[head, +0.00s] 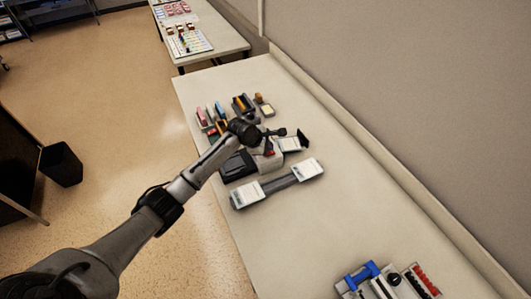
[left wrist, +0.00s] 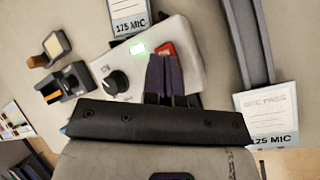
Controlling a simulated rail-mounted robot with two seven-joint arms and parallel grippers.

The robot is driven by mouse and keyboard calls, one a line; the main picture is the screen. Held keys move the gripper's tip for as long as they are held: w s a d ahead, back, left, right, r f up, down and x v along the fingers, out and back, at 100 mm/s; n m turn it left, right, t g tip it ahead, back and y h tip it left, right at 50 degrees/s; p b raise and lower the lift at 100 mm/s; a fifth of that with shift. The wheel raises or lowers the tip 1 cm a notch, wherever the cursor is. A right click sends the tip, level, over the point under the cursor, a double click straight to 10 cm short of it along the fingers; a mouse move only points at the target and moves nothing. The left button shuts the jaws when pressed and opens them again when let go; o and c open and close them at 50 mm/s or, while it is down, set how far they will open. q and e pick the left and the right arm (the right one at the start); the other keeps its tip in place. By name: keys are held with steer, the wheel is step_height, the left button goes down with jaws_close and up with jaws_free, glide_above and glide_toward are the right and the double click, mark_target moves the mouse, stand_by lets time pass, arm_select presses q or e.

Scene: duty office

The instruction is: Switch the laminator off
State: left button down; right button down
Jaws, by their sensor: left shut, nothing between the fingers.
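The laminator (left wrist: 185,35) is a pale box; in the left wrist view its top shows a lit green indicator (left wrist: 137,48), a black knob (left wrist: 116,82) and a red switch (left wrist: 168,50). In the head view the laminator (head: 272,165) sits on the long table, partly hidden by my left arm. My left gripper (left wrist: 160,62) is shut and empty, its dark fingertips right at the red switch and covering part of it. I cannot tell if they touch it. The gripper also shows over the laminator in the head view (head: 268,148). My right gripper is not in view.
A dark grey bar with pale cards labelled 175 MIC (left wrist: 268,115) lies beside the laminator. Small holders with coloured items (head: 207,117) stand behind it on the table (head: 330,235). A blue-handled device (head: 362,273) is at the near end. The wall runs along the right.

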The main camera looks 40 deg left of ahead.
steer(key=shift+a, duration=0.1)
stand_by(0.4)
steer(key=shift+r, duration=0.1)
arm_select(q)
steer(key=shift+f+p, duration=0.4)
steer(key=shift+p, duration=0.1)
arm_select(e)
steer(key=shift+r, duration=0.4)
arm_select(q)
steer(key=shift+s+a+f, duration=0.1)
steer(key=shift+f, duration=0.3)
steer(key=shift+r, duration=0.15)
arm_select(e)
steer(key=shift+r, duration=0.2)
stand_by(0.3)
